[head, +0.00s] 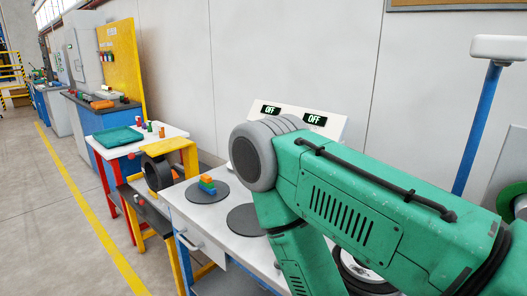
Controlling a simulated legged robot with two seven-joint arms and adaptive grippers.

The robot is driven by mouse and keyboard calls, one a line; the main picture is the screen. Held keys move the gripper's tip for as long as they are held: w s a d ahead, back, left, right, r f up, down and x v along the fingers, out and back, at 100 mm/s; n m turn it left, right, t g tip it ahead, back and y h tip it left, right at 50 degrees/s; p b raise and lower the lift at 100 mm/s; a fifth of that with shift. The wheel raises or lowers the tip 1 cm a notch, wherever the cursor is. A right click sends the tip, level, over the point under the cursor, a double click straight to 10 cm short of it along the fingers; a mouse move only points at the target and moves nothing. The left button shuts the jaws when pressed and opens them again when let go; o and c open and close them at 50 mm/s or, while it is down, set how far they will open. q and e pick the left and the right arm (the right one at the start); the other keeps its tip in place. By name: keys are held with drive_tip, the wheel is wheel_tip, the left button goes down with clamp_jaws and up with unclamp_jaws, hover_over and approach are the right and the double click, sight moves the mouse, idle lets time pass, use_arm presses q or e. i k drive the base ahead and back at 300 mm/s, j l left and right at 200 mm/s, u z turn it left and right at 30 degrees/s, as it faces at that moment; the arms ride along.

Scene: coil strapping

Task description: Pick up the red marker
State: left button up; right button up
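I cannot make out a red marker for certain. Several small upright coloured items (149,127) stand on the white table with red legs (171,131), too small to tell what they are. My green right arm (350,205) fills the lower right and hides much of the near bench. Neither gripper shows in the head view, so I cannot see whether they hold anything.
The near bench (188,207) bears two dark discs, small coloured blocks (207,185) on the left one (215,198). Behind is a panel reading OFF twice (291,115). A yellow stand (166,147) with a dark coil is to the left. Floor beyond the yellow line is clear.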

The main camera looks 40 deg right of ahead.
sight(137, 119)
drive_tip(key=z, duration=2)
drive_tip(key=u, duration=1.7)
drive_tip(key=i+j+u, duration=0.45)
drive_tip(key=i, duration=0.6)
drive_tip(key=i+l+u, duration=0.1)
drive_tip(key=i+u, duration=0.2)
drive_tip(key=i, duration=2.55)
drive_tip(key=i+z, duration=0.1)
drive_tip(key=i, duration=0.55)
drive_tip(key=i+j, duration=0.15)
drive_tip(key=i, duration=0.5)
drive_tip(key=i+j+z, duration=0.15)
drive_tip(key=i, duration=0.5)
